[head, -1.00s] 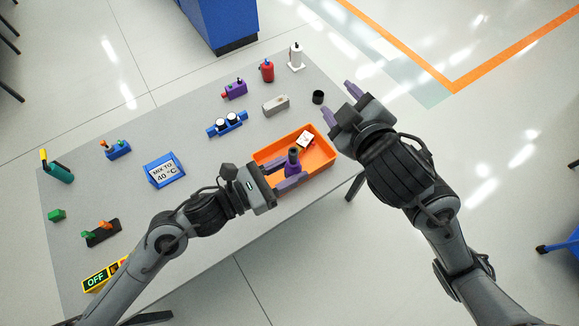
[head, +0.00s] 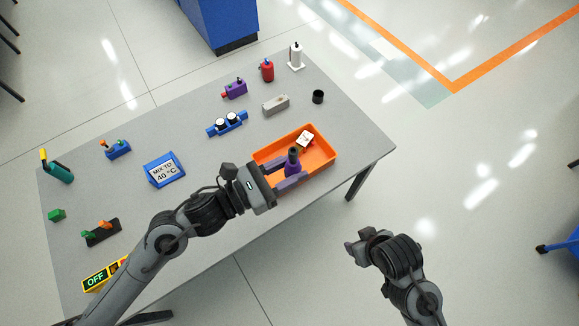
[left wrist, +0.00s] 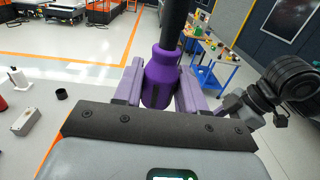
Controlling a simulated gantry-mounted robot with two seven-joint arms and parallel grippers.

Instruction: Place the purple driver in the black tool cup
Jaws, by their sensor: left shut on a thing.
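The purple driver (head: 292,168), with a dark upper part, is held upright between the purple fingers of my left gripper (head: 290,173), over the near part of the orange tray. In the left wrist view the driver (left wrist: 160,76) sits between both fingers, its dark part rising out of the top of the picture. The black tool cup (head: 318,97) stands upright on the table beyond the tray; it also shows at the left of the left wrist view (left wrist: 61,94). My right gripper (head: 362,246) is off the table's near right side; its fingers do not show clearly.
The orange tray (head: 329,153) holds a small white item (head: 305,138). A grey box (head: 276,104) lies left of the cup. Red (head: 267,70) and white (head: 296,58) bottles stand farther back. The table right of the cup is clear.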

